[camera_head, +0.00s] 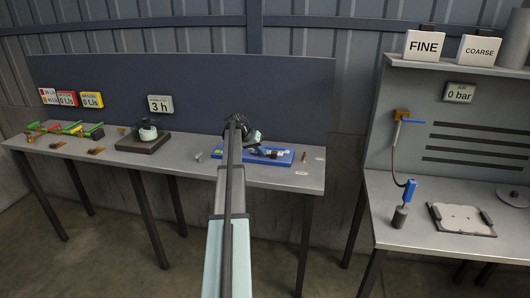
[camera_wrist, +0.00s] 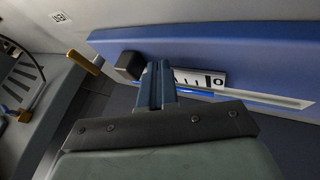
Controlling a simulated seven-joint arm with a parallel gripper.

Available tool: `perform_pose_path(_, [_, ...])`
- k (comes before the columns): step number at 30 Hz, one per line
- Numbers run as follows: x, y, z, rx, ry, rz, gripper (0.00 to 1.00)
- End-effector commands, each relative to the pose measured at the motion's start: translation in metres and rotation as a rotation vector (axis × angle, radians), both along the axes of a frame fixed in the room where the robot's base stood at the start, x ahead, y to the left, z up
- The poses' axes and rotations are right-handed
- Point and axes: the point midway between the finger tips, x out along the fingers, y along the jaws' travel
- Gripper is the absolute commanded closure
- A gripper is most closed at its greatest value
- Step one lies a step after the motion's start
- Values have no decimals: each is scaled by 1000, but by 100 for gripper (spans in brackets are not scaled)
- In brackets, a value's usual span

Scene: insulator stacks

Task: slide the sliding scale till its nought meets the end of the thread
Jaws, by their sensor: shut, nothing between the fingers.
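The sliding scale (camera_wrist: 200,80) is a white plate with black marks and a nought near its right end in the wrist view. It lies against a blue base (camera_wrist: 235,55), which also shows on the bench in the head view (camera_head: 283,160). A bright blue line (camera_wrist: 196,93), perhaps the thread, runs beside the scale along a pale strip (camera_wrist: 270,98).
A dark block (camera_wrist: 130,66) stands just left of my fingers. A 3 h sign (camera_head: 160,105) and a dark stand (camera_head: 143,142) are further left.

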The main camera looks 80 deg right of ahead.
Motion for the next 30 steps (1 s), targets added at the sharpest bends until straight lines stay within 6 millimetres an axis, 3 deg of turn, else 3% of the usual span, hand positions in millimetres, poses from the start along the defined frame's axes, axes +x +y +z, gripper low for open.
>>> perform_pose_path(3, [24,-2,0,0,0,2,100])
perform_pose_path(15, [56,28,61,-1,-1,1,100])
perform_pose_path(22, [65,36,77,0,0,0,100])
perform_pose_path(26, [55,35,80,0,0,-14,100])
perform_pose_path(30, [10,25,81,-1,0,-65,100])
